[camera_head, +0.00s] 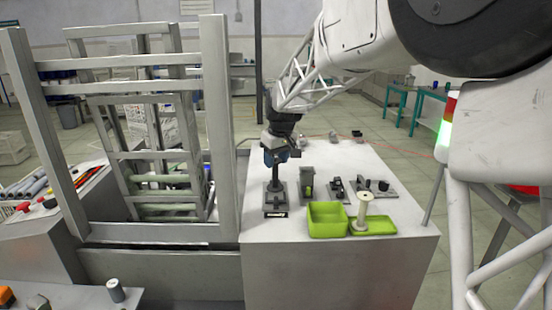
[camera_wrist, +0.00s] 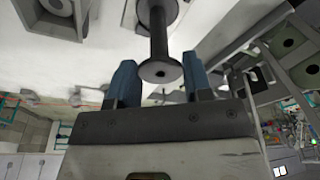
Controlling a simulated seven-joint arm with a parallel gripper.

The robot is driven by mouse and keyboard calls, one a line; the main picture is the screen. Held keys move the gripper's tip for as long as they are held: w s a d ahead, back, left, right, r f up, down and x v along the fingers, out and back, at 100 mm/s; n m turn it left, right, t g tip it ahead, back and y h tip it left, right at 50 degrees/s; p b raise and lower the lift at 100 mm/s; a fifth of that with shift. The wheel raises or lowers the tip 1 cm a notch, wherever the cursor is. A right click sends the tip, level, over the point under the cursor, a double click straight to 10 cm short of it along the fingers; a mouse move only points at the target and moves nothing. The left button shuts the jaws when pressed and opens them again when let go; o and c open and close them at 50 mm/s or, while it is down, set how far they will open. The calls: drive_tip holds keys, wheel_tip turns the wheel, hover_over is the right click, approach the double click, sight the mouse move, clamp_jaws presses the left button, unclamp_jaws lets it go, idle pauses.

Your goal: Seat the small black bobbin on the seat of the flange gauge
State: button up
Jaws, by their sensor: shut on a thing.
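The small black bobbin (camera_head: 277,184) hangs upright below my gripper (camera_head: 277,160) in the head view. In the wrist view the bobbin (camera_wrist: 159,38) stands between the two blue fingers of my gripper (camera_wrist: 159,66), its near flange facing the camera. My gripper is shut on it. Directly under the bobbin in the head view is a grey plate fixture (camera_head: 276,205) with a dark label at its front, which appears to be the flange gauge. The bobbin's lower end overlaps this fixture; I cannot tell whether it touches the seat.
A grey block fixture (camera_head: 306,181) stands just right of the bobbin, with smaller fixtures (camera_head: 338,189) beyond. A green bin (camera_head: 328,219) and a green tray (camera_head: 378,226) with a pale spool (camera_head: 362,210) stand at front right. A tall metal frame (camera_head: 217,120) rises close on the left.

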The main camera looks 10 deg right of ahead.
idle(0.8)
drive_tip(key=o, duration=0.8)
drive_tip(key=shift+w+a+v, duration=0.1)
drive_tip(key=shift+w+v, duration=0.1)
drive_tip(key=shift+v, duration=0.95)
drive_tip(key=shift+w+a+v, duration=0.15)
drive_tip(key=shift+w+v, duration=0.05)
drive_tip(key=shift+v, duration=0.9)
drive_tip(key=shift+w+a+v, duration=0.1)
drive_tip(key=shift+w+v, duration=0.1)
drive_tip(key=shift+v, duration=0.95)
drive_tip(key=shift+r, duration=0.1)
